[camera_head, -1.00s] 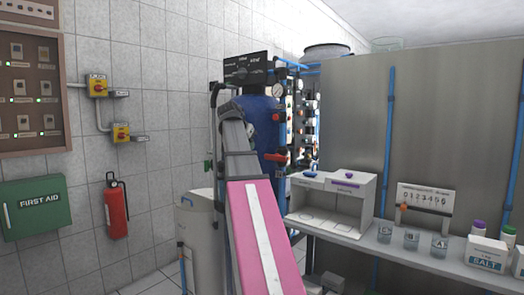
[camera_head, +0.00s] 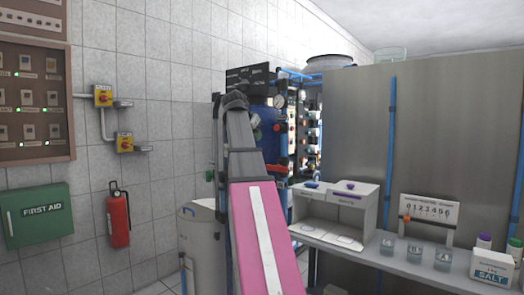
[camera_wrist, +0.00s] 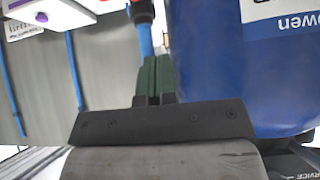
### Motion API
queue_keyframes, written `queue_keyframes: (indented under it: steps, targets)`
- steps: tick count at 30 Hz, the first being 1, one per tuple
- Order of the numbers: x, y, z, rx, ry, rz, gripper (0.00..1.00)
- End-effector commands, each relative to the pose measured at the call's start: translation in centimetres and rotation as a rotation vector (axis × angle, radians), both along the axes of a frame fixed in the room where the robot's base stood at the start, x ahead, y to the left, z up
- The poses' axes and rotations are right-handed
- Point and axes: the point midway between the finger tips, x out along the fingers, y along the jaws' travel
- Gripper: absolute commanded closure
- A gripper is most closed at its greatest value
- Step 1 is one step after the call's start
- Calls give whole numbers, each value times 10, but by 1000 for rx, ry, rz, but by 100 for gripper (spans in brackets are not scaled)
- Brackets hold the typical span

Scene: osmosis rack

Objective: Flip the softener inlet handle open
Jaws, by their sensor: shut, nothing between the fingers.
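The softener is a blue tank (camera_head: 269,125) with a dark control head (camera_head: 250,75), beyond my arm in the head view. In the wrist view the blue tank (camera_wrist: 225,70) fills the upper right. My gripper (camera_wrist: 153,65) shows there as dark green fingers, shut and empty, pointing at a vertical blue pipe (camera_wrist: 146,40) left of the tank. A red part (camera_wrist: 143,10) with black fittings sits higher on that pipe, cut off by the picture edge. I cannot tell whether it is the inlet handle. In the head view my arm hides the gripper.
A bench (camera_head: 380,262) at right holds a white two-bay unit (camera_head: 335,193), beakers (camera_head: 415,250) and a salt box (camera_head: 493,270). A grey panel (camera_head: 425,130) stands behind it. A fire extinguisher (camera_head: 119,215) hangs on the left wall.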

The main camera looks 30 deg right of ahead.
Motion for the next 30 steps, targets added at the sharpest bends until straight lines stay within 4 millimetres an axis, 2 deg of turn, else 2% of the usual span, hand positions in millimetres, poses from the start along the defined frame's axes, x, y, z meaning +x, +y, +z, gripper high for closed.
queue_keyframes:
  steps: [16, 19, 24, 30]
  targets:
    - [26, -62, -68, 1, 1, -1, 100]
    - [24, -61, -84, 1, 2, 1, 100]
    - [25, -61, -101, 1, 1, 1, 100]
    - [25, -61, -107, 0, 0, 0, 100]
